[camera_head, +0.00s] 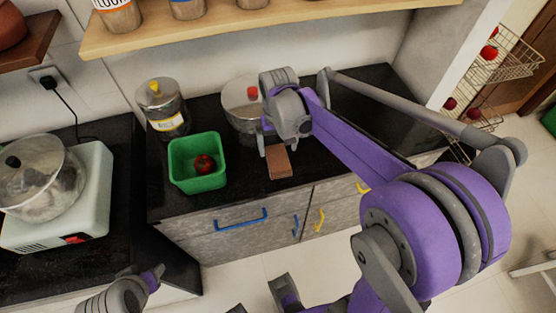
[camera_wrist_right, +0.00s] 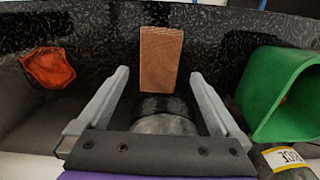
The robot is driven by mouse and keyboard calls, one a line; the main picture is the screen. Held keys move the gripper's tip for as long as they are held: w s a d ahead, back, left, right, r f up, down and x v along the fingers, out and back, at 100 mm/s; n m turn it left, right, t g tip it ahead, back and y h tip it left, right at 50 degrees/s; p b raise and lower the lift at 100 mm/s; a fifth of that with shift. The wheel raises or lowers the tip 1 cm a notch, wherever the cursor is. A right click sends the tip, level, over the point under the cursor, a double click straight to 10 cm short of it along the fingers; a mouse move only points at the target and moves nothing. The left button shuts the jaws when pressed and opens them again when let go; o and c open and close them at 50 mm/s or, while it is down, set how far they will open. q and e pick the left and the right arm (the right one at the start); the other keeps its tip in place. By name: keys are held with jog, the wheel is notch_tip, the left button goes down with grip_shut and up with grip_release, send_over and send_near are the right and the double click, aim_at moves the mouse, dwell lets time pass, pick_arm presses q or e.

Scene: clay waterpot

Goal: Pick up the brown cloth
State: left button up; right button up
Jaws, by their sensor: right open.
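The brown cloth (camera_head: 279,162) is a flat, rectangular brown piece on the dark counter, near its front edge. It also shows in the right wrist view (camera_wrist_right: 160,52), upright in the picture and straight ahead between the fingers. My right gripper (camera_head: 280,144) is open and empty just behind and above the cloth. In the right wrist view its two fingers (camera_wrist_right: 159,76) stand apart, with the cloth beyond their tips. I cannot tell whether a finger touches it. Part of what looks like my left gripper (camera_head: 135,285) shows low at the left, away from the counter.
A green bin (camera_head: 196,181) with a red tomato (camera_head: 205,164) stands left of the cloth. A jar (camera_head: 162,108) and a lidded pot (camera_head: 242,108) stand behind. A wooden shelf (camera_head: 190,32) hangs above. An orange-red piece (camera_wrist_right: 47,67) lies left in the wrist view.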

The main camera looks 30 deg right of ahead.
aim_at(278, 159)
notch_tip(278, 159, down, 6)
jog(key=shift+d+r, duration=0.1)
jog(key=shift+c, duration=0.2)
jog(key=c, duration=1.1)
notch_tip(278, 159, up, 10)
jog(key=shift+p, duration=0.3)
jog(key=o, duration=0.8)
jog(key=c, duration=0.6)
jog(key=shift+c, duration=0.2)
